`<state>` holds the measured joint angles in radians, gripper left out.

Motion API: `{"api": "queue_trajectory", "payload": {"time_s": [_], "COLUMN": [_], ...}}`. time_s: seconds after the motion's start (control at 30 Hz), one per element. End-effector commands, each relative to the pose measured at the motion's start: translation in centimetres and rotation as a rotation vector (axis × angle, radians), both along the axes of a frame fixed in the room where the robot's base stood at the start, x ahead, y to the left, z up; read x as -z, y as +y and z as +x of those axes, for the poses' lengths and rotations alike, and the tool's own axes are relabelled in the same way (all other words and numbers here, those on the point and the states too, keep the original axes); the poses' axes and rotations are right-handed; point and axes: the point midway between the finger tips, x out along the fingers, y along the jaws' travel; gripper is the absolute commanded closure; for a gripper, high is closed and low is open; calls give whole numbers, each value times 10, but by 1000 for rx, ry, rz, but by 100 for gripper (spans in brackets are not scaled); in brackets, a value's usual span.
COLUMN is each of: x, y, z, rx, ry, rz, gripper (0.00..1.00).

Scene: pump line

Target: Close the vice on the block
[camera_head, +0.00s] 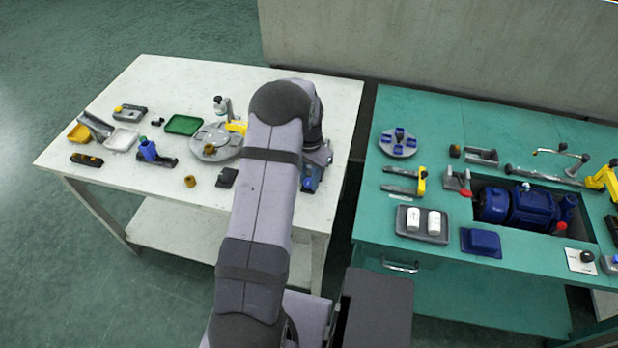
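A grey and blue device (314,170), which looks like the vice, stands near the right edge of the white table. My arm covers its left side. Its jaws and the block cannot be made out, so I cannot tell how far it is open. My arm rises from the bottom of the view and bends at the top, close above this device. My gripper is hidden behind my own arm, so its fingers do not show.

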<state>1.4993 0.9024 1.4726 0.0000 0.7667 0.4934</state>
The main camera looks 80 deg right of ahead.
Motion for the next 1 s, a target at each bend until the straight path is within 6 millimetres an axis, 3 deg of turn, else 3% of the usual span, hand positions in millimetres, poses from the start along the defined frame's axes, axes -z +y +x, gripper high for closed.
{"api": "queue_trajectory", "payload": {"time_s": [0.47, 1.0], "x": [0, 0], "y": [-1, -1], "z": [0, 0], "rx": [-110, -579], "ry": [-1, 1], "rz": [-1, -2], "gripper": [96, 96]}}
